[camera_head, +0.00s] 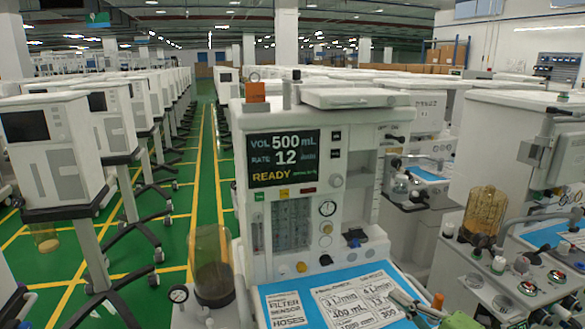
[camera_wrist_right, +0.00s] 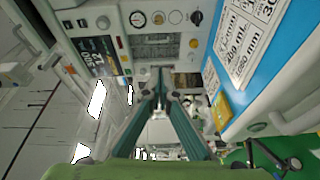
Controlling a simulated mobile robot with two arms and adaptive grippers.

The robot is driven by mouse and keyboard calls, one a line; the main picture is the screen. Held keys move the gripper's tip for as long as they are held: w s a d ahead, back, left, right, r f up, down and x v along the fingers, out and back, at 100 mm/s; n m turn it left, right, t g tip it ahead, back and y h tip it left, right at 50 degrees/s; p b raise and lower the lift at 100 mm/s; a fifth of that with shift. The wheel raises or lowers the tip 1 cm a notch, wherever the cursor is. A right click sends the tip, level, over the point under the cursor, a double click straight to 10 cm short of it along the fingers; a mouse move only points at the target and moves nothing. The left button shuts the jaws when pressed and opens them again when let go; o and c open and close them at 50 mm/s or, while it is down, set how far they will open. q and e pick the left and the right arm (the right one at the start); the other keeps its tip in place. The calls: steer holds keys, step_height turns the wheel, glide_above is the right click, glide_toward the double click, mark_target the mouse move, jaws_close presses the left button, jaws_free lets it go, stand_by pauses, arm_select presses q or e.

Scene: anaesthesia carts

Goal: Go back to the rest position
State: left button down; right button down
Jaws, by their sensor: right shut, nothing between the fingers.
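My right gripper (camera_head: 408,302) shows at the bottom of the head view, over the lower right part of the blue work surface of the nearest anaesthesia cart. In the right wrist view its two dark green fingers (camera_wrist_right: 160,78) come together at the tips, shut and empty. The cart's front panel with gauges (camera_wrist_right: 160,38) is beyond the fingertips. I cannot tell the exact gap to the cart. My left gripper is not in view.
The nearest cart has a screen (camera_head: 284,158) reading READY and a blue surface (camera_head: 277,290) with printed sheets. Another cart with an amber canister (camera_head: 484,212) stands close on the right. A green aisle (camera_head: 210,180) with yellow lines runs between rows of carts.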

steer(key=s+a+f+m+g+h, duration=0.1)
steer(key=s+f+m+g+h, duration=0.3)
steer(key=s+f+m+h, duration=0.75)
steer(key=s+a+f+m+g+y, duration=0.15)
steer(key=s+f+m+g, duration=0.3)
steer(key=s, duration=0.65)
steer(key=s+a+f+m+g+y, duration=0.1)
steer(key=s+a+f+m+g, duration=0.3)
steer(key=s, duration=0.7)
step_height(320, 180, down, 28)
steer(key=s+d, duration=0.2)
steer(key=d, duration=0.1)
steer(key=s+d+f+g, duration=0.1)
steer(key=s+d+f, duration=0.1)
steer(key=s+f, duration=1.3)
steer(key=shift+s+d+m, duration=0.3)
steer(key=shift+s, duration=0.6)
